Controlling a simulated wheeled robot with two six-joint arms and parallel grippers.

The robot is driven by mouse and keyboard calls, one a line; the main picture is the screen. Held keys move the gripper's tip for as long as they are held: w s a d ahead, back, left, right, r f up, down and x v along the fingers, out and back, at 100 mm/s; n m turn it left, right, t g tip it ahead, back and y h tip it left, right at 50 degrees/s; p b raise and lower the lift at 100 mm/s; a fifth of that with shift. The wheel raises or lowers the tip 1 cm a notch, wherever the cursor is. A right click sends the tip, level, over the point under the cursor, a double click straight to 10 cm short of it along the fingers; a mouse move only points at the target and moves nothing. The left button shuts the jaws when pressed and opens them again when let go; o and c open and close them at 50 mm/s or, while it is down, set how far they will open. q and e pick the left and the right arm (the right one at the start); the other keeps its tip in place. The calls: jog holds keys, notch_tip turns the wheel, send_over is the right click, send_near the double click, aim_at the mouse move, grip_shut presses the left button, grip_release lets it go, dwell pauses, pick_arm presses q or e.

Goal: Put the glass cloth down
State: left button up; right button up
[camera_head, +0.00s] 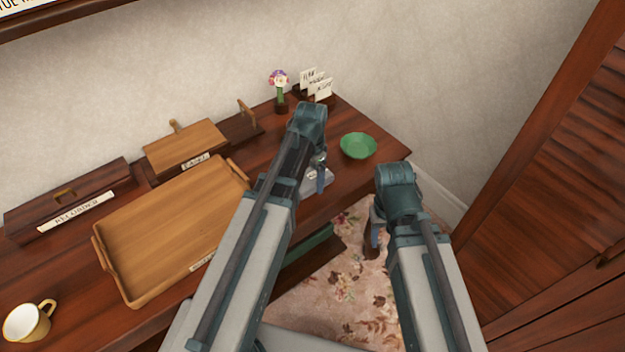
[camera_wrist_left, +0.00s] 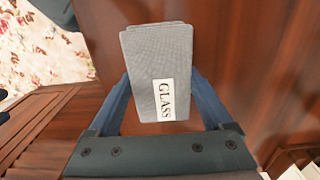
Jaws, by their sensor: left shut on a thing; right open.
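The glass cloth (camera_wrist_left: 155,55) is a folded grey cloth with a white label reading "GLASS". In the left wrist view it sits between the blue fingers of my left gripper (camera_wrist_left: 165,105), which is shut on it. In the head view the cloth (camera_head: 317,180) shows as a small pale patch beside my left gripper (camera_head: 320,175), over the right part of the wooden table (camera_head: 345,190). Whether the cloth touches the table top I cannot tell. My right gripper (camera_head: 375,235) is open and empty, in front of the table over the floral carpet.
A green bowl (camera_head: 358,146) stands near the table's right end. A flower vase (camera_head: 280,95) and a card holder (camera_head: 318,90) stand behind. A wooden tray (camera_head: 165,245), lidded boxes (camera_head: 185,145) and a mug (camera_head: 28,322) fill the left. A louvred door (camera_head: 560,190) is at right.

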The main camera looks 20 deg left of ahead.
aim_at(312, 177)
pick_arm(q)
jog(key=shift+f, duration=0.15)
jog(key=o, duration=1)
notch_tip(312, 177, up, 12)
jog(key=r+p, duration=0.1)
jog(key=p, duration=1.1)
jog(key=s+d+n, duration=0.1)
jog(key=s+d, duration=0.2)
jog(key=s, duration=0.1)
jog(key=s+d+n, duration=0.1)
jog(key=s+d, duration=0.3)
jog(key=s, duration=0.1)
jog(key=s+d+n+y, duration=0.1)
jog(key=s+d, duration=0.2)
jog(key=s, duration=0.2)
jog(key=shift+s+d+f+n, duration=0.15)
jog(key=shift+d+f+n, duration=0.1)
jog(key=shift+n, duration=0.15)
